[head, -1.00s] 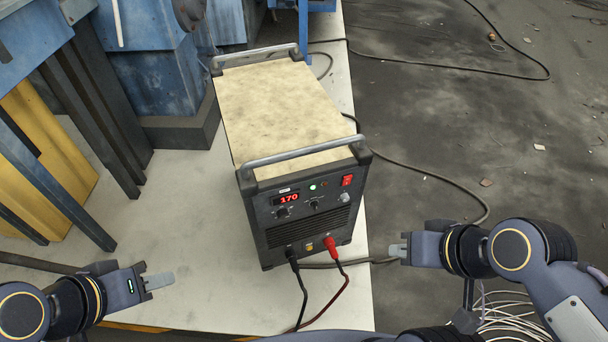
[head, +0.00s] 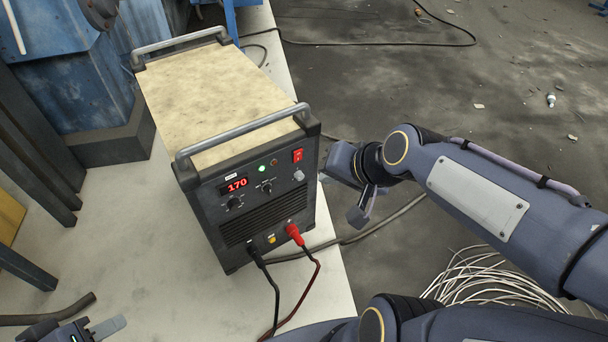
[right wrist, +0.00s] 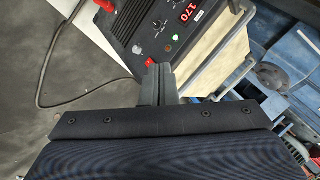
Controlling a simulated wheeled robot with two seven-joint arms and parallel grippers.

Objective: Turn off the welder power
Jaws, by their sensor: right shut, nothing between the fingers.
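The welder (head: 245,190) is a dark box with a worn beige top and two metal handles, standing on a pale table. Its red display (head: 236,185) reads 170, and a green light glows on the panel. The red power switch (head: 297,155) is at the panel's upper right. My right gripper (head: 326,177) is shut and empty beside the welder's right front edge. In the right wrist view, its closed fingers (right wrist: 158,84) are close to the red switch (right wrist: 149,62); I cannot tell whether they touch. My left gripper (head: 108,326) is partly cut off at the lower left.
Coiled wire (head: 490,275) lies on the floor at right. Blue machinery and dark metal legs (head: 40,150) stand at left.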

